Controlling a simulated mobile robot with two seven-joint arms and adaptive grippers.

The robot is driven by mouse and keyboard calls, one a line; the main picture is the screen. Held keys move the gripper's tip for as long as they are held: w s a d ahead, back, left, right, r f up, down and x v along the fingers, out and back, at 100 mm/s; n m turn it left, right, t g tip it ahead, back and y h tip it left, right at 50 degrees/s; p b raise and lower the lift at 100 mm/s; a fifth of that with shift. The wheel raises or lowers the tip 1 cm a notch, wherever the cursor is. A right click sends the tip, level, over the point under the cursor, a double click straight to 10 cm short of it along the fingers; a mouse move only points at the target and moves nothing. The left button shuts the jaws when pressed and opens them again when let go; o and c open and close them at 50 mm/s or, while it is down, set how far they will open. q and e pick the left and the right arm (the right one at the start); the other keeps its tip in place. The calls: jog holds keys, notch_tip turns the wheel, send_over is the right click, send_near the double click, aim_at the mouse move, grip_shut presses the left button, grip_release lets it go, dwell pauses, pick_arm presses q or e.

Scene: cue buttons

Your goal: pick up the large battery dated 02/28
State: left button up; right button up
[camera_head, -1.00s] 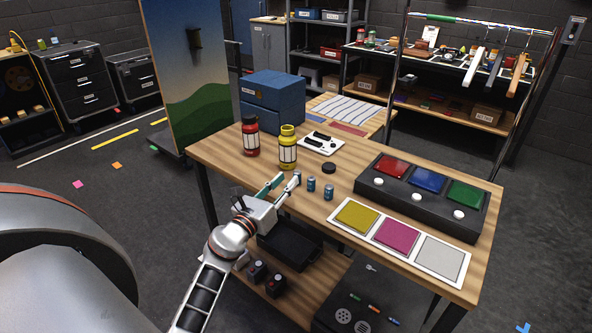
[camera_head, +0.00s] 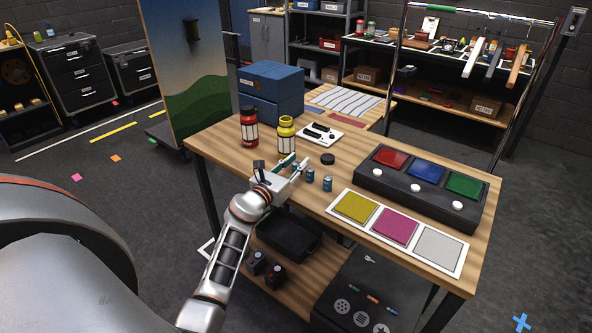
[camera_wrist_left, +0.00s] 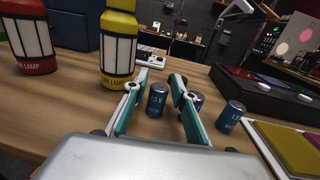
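Several small blue batteries stand upright on the wooden table: one battery (camera_head: 327,184) and another battery (camera_head: 310,175) lie right of my left gripper (camera_head: 296,163). In the left wrist view, one battery marked 1.5V (camera_wrist_left: 157,101) stands between the spread fingers of my left gripper (camera_wrist_left: 158,83), with no clear contact. A second battery (camera_wrist_left: 197,99) is partly hidden behind the right finger, and a third battery (camera_wrist_left: 231,116) stands farther right. I cannot read any date on them, and cannot tell which is large. My right gripper is not in view.
A red lamp bottle (camera_head: 249,128) and a yellow lamp bottle (camera_head: 286,136) stand behind the gripper. A black puck (camera_head: 327,158) lies behind the batteries. The black button box (camera_head: 408,198) and a colored-square panel (camera_head: 342,221) are to the right.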

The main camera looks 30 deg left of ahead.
pick_arm(q)
jog(key=shift+c, duration=0.4)
grip_shut()
jog(key=shift+r, duration=0.15)
